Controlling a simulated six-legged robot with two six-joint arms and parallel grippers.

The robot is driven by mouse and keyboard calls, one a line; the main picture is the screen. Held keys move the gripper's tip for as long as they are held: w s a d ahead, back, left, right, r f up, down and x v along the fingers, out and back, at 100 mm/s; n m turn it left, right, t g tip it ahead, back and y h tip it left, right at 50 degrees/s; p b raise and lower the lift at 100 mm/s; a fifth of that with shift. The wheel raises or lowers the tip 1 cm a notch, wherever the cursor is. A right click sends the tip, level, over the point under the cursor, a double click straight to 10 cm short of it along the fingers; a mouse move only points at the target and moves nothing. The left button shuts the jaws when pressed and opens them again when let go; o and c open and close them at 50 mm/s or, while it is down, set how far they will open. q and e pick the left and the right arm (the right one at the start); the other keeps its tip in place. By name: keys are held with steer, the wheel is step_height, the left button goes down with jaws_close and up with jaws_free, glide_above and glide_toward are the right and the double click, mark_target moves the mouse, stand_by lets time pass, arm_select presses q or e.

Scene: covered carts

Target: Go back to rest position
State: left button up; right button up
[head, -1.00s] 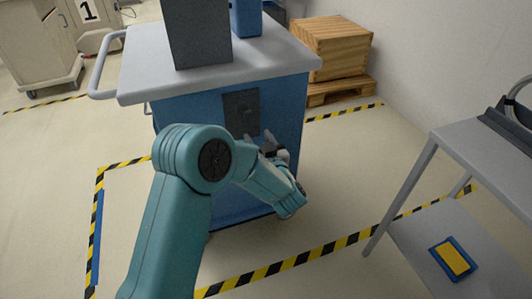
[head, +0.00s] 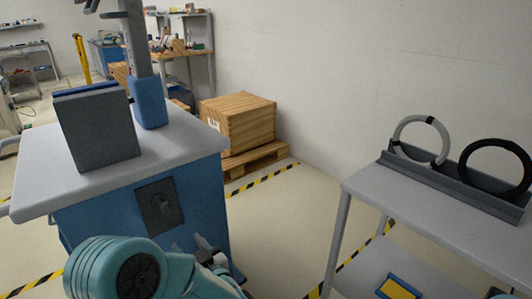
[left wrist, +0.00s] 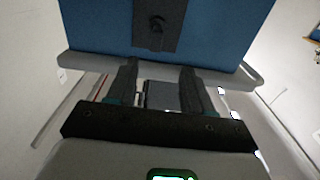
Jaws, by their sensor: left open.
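My left arm, teal, comes in from the bottom of the head view. Its gripper (head: 200,248) is beside the front of a blue cart (head: 90,226), low and to the right of the dark latch panel (head: 160,206). In the left wrist view the gripper (left wrist: 160,78) has its two dark fingers apart, with nothing held between them. The blue cart face (left wrist: 90,22) and its latch panel (left wrist: 157,25) lie beyond the fingertips. The fingers look apart from the latch. My right gripper is in neither view.
The cart's grey top holds a dark grey box (head: 97,130) and a blue block (head: 150,103). A grey shelf cart (head: 425,205) with two rings stands at right. A wooden crate (head: 240,122) on a pallet is behind. Floor between the carts is clear.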

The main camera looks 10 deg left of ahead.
arm_select(q)
steer(key=s+a+f+m+g+h, duration=0.1)
steer(key=s+a+f+m, duration=0.1)
steer(key=a+f, duration=0.35)
steer(key=s+d+f+m+h, duration=0.1)
steer(key=s+d+f+h, duration=0.2)
steer(key=f, duration=0.4)
steer(key=d+f+m+h, duration=0.2)
steer(key=d+f+h, duration=0.15)
steer(key=f, duration=0.45)
steer(key=s+d+f+m+g+h, duration=0.1)
steer(key=s+d+f+g+h, duration=0.3)
steer(key=s+d+f+h, duration=0.3)
steer(key=s+d+f+m+g+h, duration=0.1)
steer(key=s+d+g+h, duration=0.2)
steer(key=s, duration=0.4)
steer(key=s+d+f+m+g, duration=0.1)
steer(key=s+d+g, duration=0.2)
steer(key=s+d, duration=0.3)
steer(key=d+r+p+v, duration=0.1)
steer(key=d+p+v, duration=0.2)
steer(key=p+v, duration=1.2)
steer(key=shift+d, duration=0.25)
